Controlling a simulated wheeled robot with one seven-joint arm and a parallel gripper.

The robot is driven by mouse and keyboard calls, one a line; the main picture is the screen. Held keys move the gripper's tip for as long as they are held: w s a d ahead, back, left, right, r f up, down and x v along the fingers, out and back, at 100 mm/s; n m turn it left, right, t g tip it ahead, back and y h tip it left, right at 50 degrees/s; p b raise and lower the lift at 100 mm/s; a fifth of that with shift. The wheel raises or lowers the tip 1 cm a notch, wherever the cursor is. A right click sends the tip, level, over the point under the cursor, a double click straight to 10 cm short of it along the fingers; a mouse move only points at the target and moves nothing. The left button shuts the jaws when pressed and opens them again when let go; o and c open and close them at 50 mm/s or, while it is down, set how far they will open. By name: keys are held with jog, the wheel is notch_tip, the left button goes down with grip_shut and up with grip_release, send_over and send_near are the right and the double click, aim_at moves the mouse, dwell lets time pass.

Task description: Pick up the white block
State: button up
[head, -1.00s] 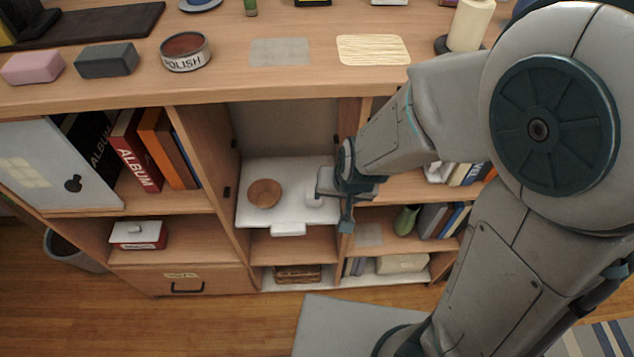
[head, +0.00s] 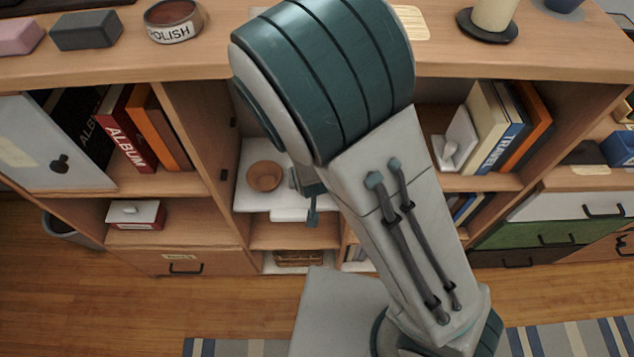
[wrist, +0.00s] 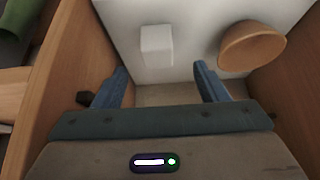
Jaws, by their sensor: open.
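The white block (wrist: 157,45) stands on a white surface (wrist: 195,62) in the shelf compartment, and it shows in the wrist view ahead of my fingers, a little left of the middle of the gap. My gripper (wrist: 163,84) is open and empty, its two blue-grey fingers spread. The block appears just beyond the fingertips, apart from them. In the head view my gripper (head: 308,198) is at the compartment's white shelf (head: 262,200), partly covered by my arm. The block is hidden there.
A wooden bowl (wrist: 252,46) sits right of the block, close to the right finger; it also shows in the head view (head: 264,177). Wooden walls (wrist: 62,75) bound the compartment on both sides. A dark knob (wrist: 84,98) sits near the left finger.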

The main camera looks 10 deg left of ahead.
jog(key=x, duration=0.3)
jog(key=shift+w+f, duration=0.15)
jog(key=shift+f, duration=0.1)
jog(key=x, duration=0.3)
jog(key=shift+w+d+f+b, duration=0.1)
jog(key=shift+w+f+b, duration=0.15)
jog(key=shift+w+b, duration=0.15)
jog(key=shift+w+f, duration=0.35)
jog(key=shift+f, duration=0.2)
jog(key=c, duration=1.1)
